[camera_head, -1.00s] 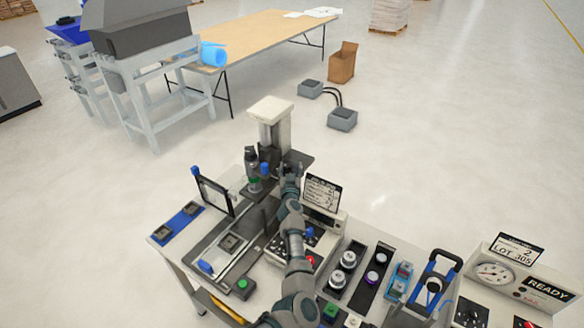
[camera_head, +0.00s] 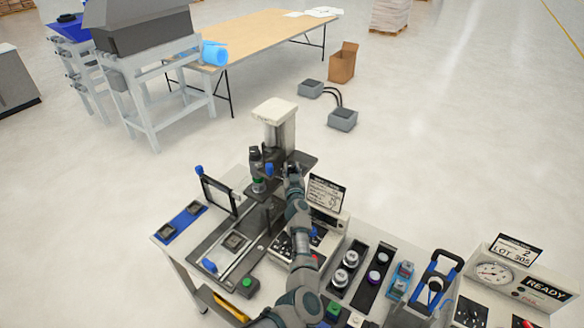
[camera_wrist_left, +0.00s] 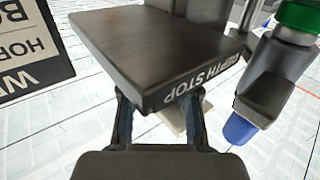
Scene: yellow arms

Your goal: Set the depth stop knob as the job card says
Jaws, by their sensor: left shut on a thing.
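My left gripper (camera_head: 291,170) is at the press (camera_head: 274,125) at the back of the bench. In the left wrist view its two fingers (camera_wrist_left: 158,118) reach under a dark block (camera_wrist_left: 160,45) lettered DEPTH STOP. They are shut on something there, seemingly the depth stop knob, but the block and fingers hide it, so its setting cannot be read. The job card (camera_head: 326,193) stands right of the gripper; its writing is too small to read. A card's edge with inverted letters (camera_wrist_left: 30,50) shows in the left wrist view. My right gripper is out of view.
A blue-tipped lever (camera_head: 269,169) is close left of the gripper; its blue end also shows in the left wrist view (camera_wrist_left: 240,128). A framed screen (camera_head: 220,195) stands left. Knobs, a caliper-like blue-handled tool (camera_head: 436,275) and a gauge box (camera_head: 520,283) fill the right.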

